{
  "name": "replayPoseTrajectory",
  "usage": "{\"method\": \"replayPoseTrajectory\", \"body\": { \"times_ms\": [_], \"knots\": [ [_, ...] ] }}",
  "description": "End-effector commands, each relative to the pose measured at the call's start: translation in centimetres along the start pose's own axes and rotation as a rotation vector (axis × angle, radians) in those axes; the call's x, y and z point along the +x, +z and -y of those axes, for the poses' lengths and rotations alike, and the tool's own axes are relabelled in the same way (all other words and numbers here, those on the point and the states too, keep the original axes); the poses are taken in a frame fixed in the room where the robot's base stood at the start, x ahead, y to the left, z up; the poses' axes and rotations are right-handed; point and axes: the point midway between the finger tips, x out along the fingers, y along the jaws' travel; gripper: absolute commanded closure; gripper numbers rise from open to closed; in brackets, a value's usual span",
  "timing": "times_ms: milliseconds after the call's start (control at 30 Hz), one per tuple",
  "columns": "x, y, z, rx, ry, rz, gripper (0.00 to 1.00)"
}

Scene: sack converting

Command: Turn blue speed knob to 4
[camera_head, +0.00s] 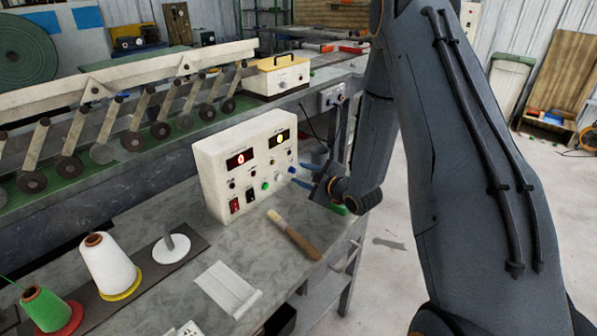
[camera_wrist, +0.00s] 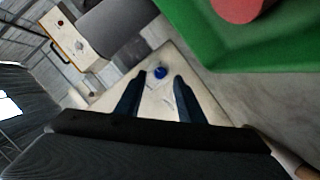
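The white control box (camera_head: 225,153) stands on the bench with a red display (camera_head: 241,158) that appears to read 0 and a yellow-lit display (camera_head: 283,137). The blue knob (camera_head: 292,170) is at the right end of its lower control row. My gripper (camera_head: 301,174) is right at the box's front face, beside that knob. The fingers are apart and do not visibly touch the knob. Its pointer and scale are too small to read.
A wooden-handled brush (camera_head: 295,236) lies on the bench below the box. A white thread cone (camera_head: 109,265), a green cone (camera_head: 47,309) and a white folded piece (camera_head: 228,289) lie left and front. A yellow-topped box (camera_head: 277,75) stands behind. A large green surface (camera_wrist: 250,45) fills the wrist view's upper right.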

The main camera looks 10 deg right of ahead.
Motion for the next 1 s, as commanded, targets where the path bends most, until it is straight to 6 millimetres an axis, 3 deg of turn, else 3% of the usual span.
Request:
{"method": "replayPoseTrajectory", "body": {
  "times_ms": [200,533,567,767,1000],
  "knots": [
    [2.3,-0.1,0.0,0.0,0.0,-0.001,0.65],
    [2.9,0.0,0.0,0.001,0.0,-0.001,0.65],
    [2.9,-0.1,0.0,0.001,-0.001,-0.001,0.67],
    [2.9,-0.1,0.0,0.001,-0.001,-0.001,1.0],
    [2.8,0.1,-0.2,0.012,-0.002,0.001,1.0]
  ]
}}
